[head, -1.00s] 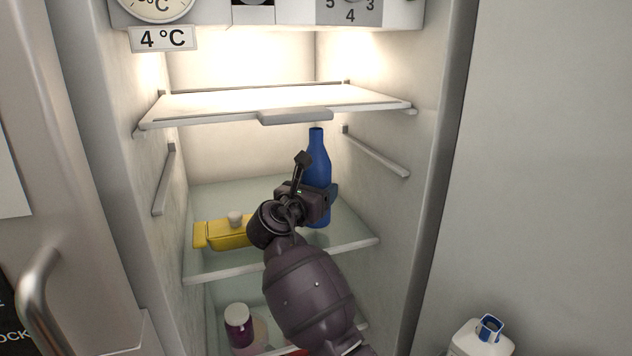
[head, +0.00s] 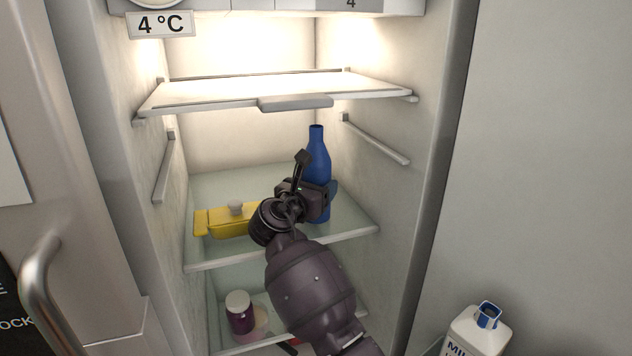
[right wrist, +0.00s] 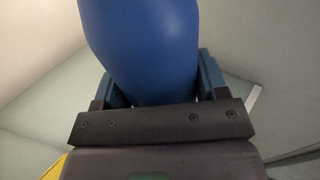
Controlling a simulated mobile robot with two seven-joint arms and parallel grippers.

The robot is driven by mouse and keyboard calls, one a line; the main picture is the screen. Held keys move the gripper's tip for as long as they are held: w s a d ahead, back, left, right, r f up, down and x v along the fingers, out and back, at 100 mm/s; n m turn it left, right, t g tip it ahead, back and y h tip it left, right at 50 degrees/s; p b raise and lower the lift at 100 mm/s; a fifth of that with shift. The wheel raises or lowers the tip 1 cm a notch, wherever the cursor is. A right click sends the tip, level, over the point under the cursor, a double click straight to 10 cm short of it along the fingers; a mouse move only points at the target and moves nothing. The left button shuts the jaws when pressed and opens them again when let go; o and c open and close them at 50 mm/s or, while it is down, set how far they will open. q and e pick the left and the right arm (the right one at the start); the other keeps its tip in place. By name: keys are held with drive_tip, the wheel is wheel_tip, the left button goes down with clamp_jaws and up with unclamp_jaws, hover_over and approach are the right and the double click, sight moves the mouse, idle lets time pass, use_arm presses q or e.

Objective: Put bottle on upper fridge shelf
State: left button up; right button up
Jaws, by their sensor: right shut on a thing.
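The blue bottle (head: 318,160) stands upright at the middle glass shelf, towards its right back. My right gripper (head: 318,196) is shut on the lower part of the bottle. In the right wrist view the bottle (right wrist: 140,45) fills the space between the two fingers (right wrist: 155,90). The gripper and arm hide part of the bottle's lower side, so I cannot tell whether its base touches the glass. The upper fridge shelf (head: 220,95) is above and in front of the bottle, bare and brightly lit. My left gripper is not in view.
A yellow butter dish (head: 228,223) sits left of my gripper on the middle shelf (head: 215,262). A purple jar (head: 240,315) stands on the shelf below. Side rails (head: 375,138) line the walls. A milk carton (head: 475,335) is at lower right.

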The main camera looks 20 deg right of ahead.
drive_tip(key=shift+f, duration=0.15)
idle(0.6)
drive_tip(key=o, duration=1.3)
drive_tip(key=shift+f, duration=0.15)
